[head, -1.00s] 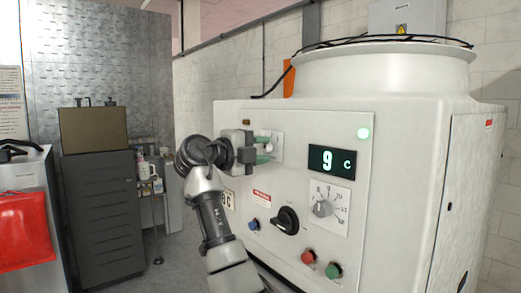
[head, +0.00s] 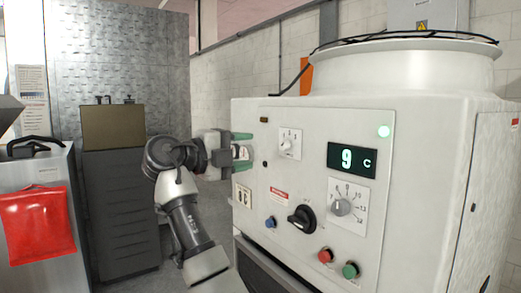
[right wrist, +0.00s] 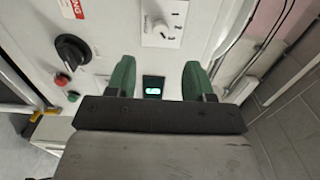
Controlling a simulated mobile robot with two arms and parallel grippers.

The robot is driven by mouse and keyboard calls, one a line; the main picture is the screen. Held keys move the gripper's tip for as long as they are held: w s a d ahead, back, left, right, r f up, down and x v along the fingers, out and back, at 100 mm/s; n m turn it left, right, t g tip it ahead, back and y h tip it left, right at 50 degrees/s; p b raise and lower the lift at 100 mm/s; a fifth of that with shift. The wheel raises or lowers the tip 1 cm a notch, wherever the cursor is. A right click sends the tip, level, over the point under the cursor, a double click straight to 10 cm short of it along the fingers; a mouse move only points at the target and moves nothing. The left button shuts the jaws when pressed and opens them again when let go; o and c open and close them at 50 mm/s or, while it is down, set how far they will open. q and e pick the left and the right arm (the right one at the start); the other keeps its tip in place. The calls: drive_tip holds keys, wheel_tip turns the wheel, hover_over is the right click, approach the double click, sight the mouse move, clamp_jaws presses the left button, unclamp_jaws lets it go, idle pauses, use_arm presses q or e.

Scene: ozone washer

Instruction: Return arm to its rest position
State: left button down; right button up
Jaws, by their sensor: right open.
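My right gripper (head: 243,150) is at the left side of the white washer's (head: 300,112) control panel in the head view. Its two green fingers are apart, with nothing seen between them. In the right wrist view the gripper's green fingers (right wrist: 157,80) stand apart in front of the panel. A small white selector knob (head: 288,146) is on the panel to the right of the gripper, apart from it in the head view. The knob also shows in the right wrist view (right wrist: 160,28). My left gripper is not in view.
The panel carries a lit display (head: 352,160), a dial (head: 342,208), a black switch (head: 302,218), and red (head: 325,256) and green (head: 350,270) buttons. Some floor shows between cabinet and washer.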

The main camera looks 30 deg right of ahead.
drive_tip(key=shift+a, duration=0.55)
